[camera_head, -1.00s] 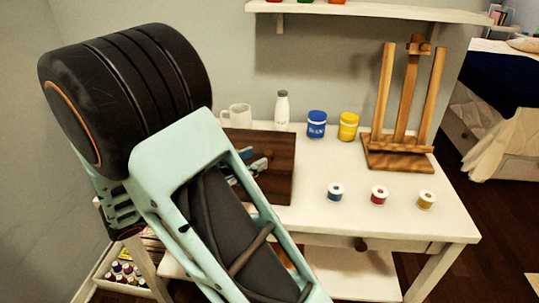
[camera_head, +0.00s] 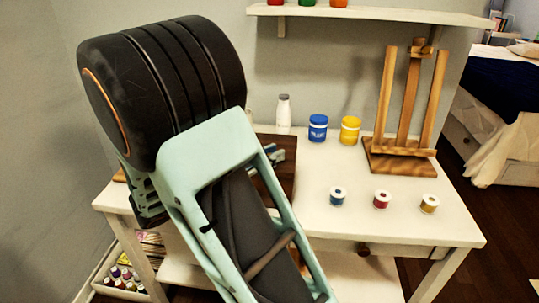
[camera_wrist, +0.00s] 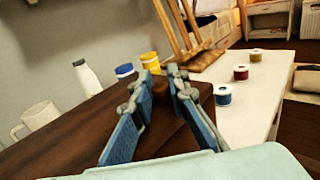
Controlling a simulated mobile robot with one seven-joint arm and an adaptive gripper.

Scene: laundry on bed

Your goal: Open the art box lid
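The art box shows as a dark brown wooden slab on the white table, in the head view (camera_head: 286,172) and in the wrist view (camera_wrist: 70,135). Its lid looks flat and closed. In the wrist view a brown knob (camera_wrist: 160,87) shows at the box's far edge, between my fingers. My gripper (camera_wrist: 160,78) is open, with its blue fingers apart on either side of the knob; contact cannot be told. In the head view my gripper (camera_head: 274,153) is over the box, mostly hidden behind my arm, which also covers the box's left part.
A white bottle (camera_head: 283,114), blue jar (camera_head: 317,128) and yellow jar (camera_head: 350,130) stand behind the box. A wooden easel (camera_head: 400,150) and several small paint pots (camera_head: 381,199) are to the right. A white mug (camera_wrist: 38,115) stands left in the wrist view.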

